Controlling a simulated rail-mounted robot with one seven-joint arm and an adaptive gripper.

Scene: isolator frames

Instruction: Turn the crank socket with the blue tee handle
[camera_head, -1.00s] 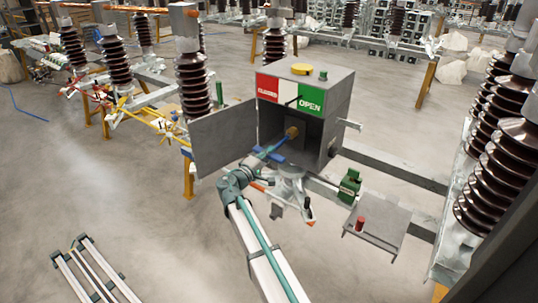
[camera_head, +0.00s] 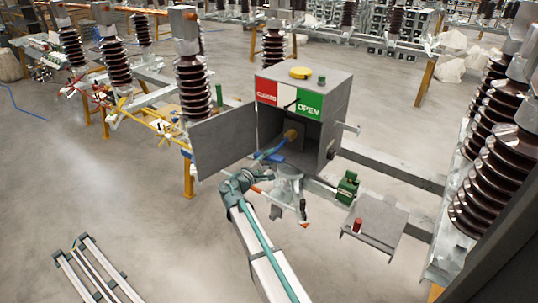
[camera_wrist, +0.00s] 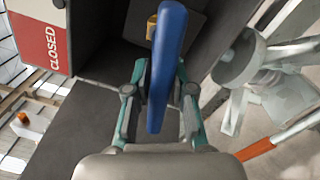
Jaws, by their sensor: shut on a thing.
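The blue tee handle (camera_head: 273,156) sits at the mouth of the open grey cabinet. In the wrist view its blue crossbar (camera_wrist: 167,70) runs lengthwise between the teal fingers. My gripper (camera_wrist: 165,75) is shut on the crossbar. In the head view the gripper itself is small and partly merged with the handle. The brass-coloured crank socket (camera_head: 291,135) is inside the cabinet, behind the handle. In the wrist view the socket (camera_wrist: 151,27) is mostly hidden by the crossbar. I cannot tell how fully the tee sits in it.
The cabinet (camera_head: 337,98) carries a red CLOSED and green OPEN plate (camera_head: 310,104). Its door (camera_head: 225,140) stands open to the left. A lever with orange ends (camera_head: 282,208) is below the handle. A small grey shelf (camera_head: 377,225) is at right. Brown insulators (camera_head: 192,80) stand around.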

